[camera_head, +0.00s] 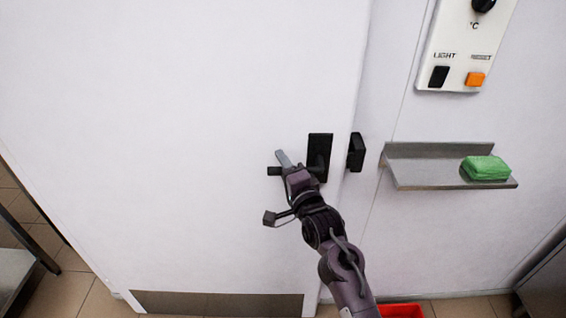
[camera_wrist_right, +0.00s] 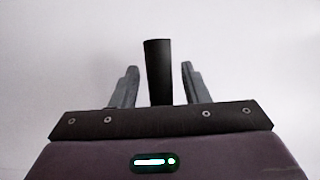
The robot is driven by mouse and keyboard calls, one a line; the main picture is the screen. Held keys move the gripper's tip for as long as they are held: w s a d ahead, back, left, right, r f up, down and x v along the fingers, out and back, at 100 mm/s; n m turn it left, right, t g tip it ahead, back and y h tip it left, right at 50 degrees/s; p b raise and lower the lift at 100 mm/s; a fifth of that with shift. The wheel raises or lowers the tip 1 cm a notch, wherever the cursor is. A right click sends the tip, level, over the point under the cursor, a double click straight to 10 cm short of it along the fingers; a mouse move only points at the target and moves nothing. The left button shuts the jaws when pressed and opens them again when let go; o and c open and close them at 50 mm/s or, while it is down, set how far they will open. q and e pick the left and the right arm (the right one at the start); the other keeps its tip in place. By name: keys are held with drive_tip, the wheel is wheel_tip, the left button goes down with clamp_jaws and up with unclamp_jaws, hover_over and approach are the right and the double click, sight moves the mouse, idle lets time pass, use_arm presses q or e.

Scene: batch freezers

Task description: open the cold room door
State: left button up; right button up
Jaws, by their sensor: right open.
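The cold room door (camera_head: 190,110) is a large white panel. It looks shut, with its right edge against the frame. A black handle plate (camera_head: 320,150) is on the door near that edge, with a black lever (camera_head: 273,171) pointing left. My right gripper (camera_head: 283,160) is at the lever and partly hides it. In the right wrist view the lever (camera_wrist_right: 158,70) stands between the two fingers of my right gripper (camera_wrist_right: 160,84), with a gap on each side. The fingers are open. My left gripper is in neither view.
A black catch (camera_head: 356,152) is on the frame right of the door. A metal shelf (camera_head: 425,178) with a green sponge (camera_head: 485,168) juts from the wall farther right, below a control panel (camera_head: 462,50). A red container (camera_head: 402,311) stands on the floor.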

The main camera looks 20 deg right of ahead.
drive_tip(key=shift+w+r, duration=0.1)
clamp_jaws()
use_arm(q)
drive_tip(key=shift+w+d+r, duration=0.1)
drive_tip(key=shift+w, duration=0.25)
